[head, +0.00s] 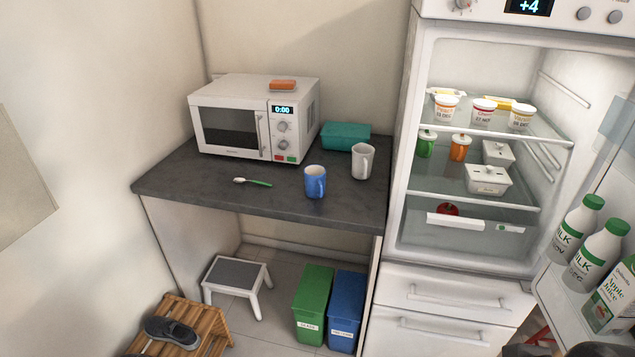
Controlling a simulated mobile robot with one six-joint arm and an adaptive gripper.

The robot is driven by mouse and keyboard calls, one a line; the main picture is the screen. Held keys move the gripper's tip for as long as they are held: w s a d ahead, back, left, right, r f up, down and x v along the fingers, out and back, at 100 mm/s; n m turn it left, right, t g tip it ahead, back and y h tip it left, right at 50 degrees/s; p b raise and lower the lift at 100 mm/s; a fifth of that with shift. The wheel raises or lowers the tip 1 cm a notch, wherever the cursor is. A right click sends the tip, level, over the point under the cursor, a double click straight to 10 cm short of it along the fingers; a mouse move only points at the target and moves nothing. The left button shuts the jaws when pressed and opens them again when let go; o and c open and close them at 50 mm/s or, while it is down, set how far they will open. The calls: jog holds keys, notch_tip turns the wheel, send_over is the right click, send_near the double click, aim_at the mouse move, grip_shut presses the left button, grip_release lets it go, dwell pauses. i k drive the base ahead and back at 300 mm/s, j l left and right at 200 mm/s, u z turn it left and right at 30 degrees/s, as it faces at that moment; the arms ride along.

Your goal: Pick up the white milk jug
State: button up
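Whether the jug holds anything cannot be told. Two white bottles with green caps and milk labels, a front one (597,254) and one behind it (577,229), stand in the open fridge door at the right. My gripper cannot be made out in the head view.
A white microwave (232,130) with an orange item on top stands at the counter's back left. A teal box (345,136) is behind the jug. A green-handled spoon (253,182) lies in front. The fridge (398,190) stands open right of the counter. Bins (313,300) and a stool (236,274) are below.

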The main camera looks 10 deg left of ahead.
aim_at(363, 165)
jog(key=j+z, duration=0.1)
jog(key=z, duration=0.25)
jog(key=i+j+z, duration=0.1)
jog(key=z, duration=0.25)
jog(key=j+z, duration=0.2)
jog(key=z, duration=0.2)
jog(key=j+z, duration=0.25)
jog(key=j, duration=0.9)
jog(key=j+z, duration=0.3)
jog(key=j, duration=0.9)
